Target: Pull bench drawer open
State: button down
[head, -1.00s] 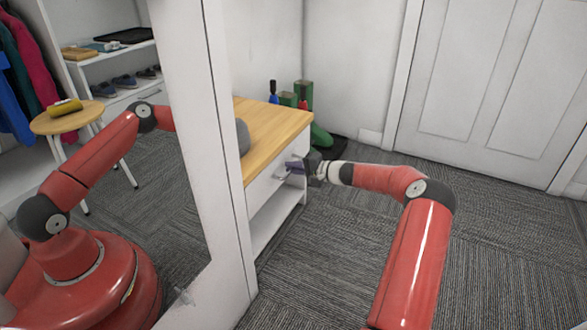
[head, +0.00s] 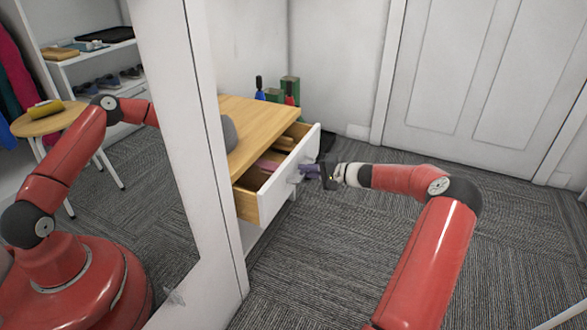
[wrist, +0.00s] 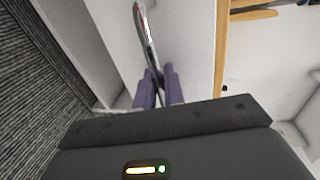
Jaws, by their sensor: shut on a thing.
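The bench (head: 262,118) has a wooden top and a white front, and it stands against the wall right of the mirror. Its drawer (head: 291,177) is pulled well out, and its wooden inside shows with a pinkish item (head: 267,165) in it. My gripper (head: 306,172) is at the drawer's white front, with its purple fingers shut on the handle. In the wrist view the metal handle (wrist: 146,40) runs between the purple fingertips (wrist: 157,76). The far end of the drawer's inside is partly hidden by its front.
A mirror in a white frame (head: 215,150) stands close at left and reflects my arm, a stool and shelves. A grey rounded thing (head: 229,133) sits on the bench. Green boxes and bottles (head: 285,92) stand behind it. Carpet (head: 400,220) to the right is clear up to the white door (head: 485,70).

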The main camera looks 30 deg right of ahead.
jog(key=f+v, duration=0.2)
jog(key=v, duration=1)
jog(key=shift+s+f, duration=0.25)
jog(key=shift+f, duration=0.1)
jog(key=shift+d, duration=0.1)
jog(key=c, duration=1.6)
grip_release()
jog(key=shift+c, duration=0.2)
jog(key=shift+d, duration=0.1)
jog(key=v, duration=0.7)
jog(key=shift+s+d+p, duration=0.15)
jog(key=shift+s+p, duration=0.15)
jog(key=shift+p, duration=0.15)
